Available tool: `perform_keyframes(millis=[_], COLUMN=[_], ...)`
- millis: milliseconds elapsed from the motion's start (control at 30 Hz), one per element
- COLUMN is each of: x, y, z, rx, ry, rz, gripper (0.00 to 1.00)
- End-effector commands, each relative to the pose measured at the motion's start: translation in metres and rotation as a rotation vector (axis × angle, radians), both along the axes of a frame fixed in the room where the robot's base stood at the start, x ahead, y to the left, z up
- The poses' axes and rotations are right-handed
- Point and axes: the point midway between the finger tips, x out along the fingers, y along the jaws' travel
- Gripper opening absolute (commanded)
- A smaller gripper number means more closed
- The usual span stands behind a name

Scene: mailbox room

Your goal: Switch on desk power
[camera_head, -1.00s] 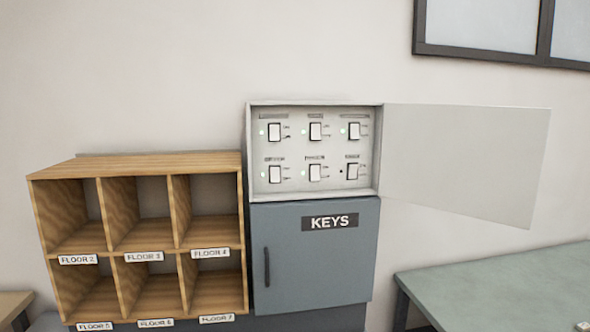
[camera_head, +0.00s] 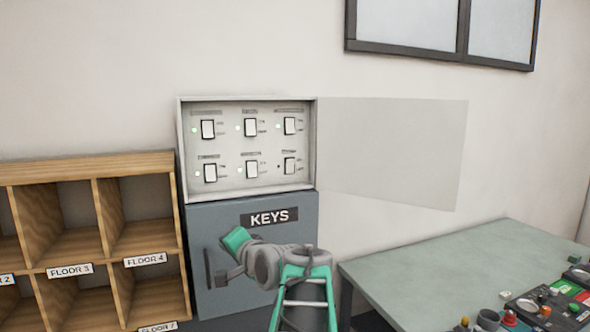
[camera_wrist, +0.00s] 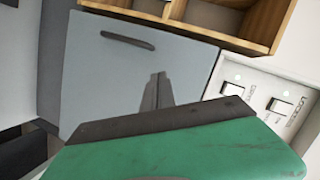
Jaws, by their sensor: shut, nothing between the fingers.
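The open switch panel (camera_head: 247,189) hangs on the wall with two rows of white rocker switches and small printed labels, too blurred to read. Its bottom-right switch (camera_head: 289,166) has a dark indicator; green lights show beside other switches. The panel's edge also shows at the right of the wrist view (camera_wrist: 255,80), with two switches. My gripper (camera_head: 223,277) is shut and empty, below the panel in front of the KEYS cabinet door, near its handle.
The panel's door (camera_head: 395,150) stands open to the right. The grey-blue KEYS cabinet (camera_head: 290,228) is directly below the panel. A wooden pigeonhole shelf (camera_head: 85,170) stands at left. A green-topped table (camera_head: 430,270) at right holds several small items at its right end.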

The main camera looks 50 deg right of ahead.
Motion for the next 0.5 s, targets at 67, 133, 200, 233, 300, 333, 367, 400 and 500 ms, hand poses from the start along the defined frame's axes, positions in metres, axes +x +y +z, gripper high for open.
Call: perform_keyframes(millis=[67,133,200,233,300,333,367,400,500], x=[-0.039,-0.074,-0.105,-0.115,-0.131,-0.135,-0.138,-0.139,-0.138], y=[-0.078,-0.12,-0.147,-0.155,-0.165,-0.167,-0.168,-0.169,-0.168], z=[0.045,0.079,0.104,0.111,0.123,0.126,0.128,0.129,0.129], rx=[0.091,0.153,0.194,0.207,0.227,0.231,0.234,0.236,0.237], ry=[-0.216,-0.382,-0.506,-0.544,-0.604,-0.618,-0.627,-0.633,-0.632], rz=[-0.134,-0.197,-0.231,-0.239,-0.249,-0.249,-0.25,-0.25,-0.249], gripper=[0.0,0.0,0.0,0.0,0.0,0.0,0.0,0.0,0.0])
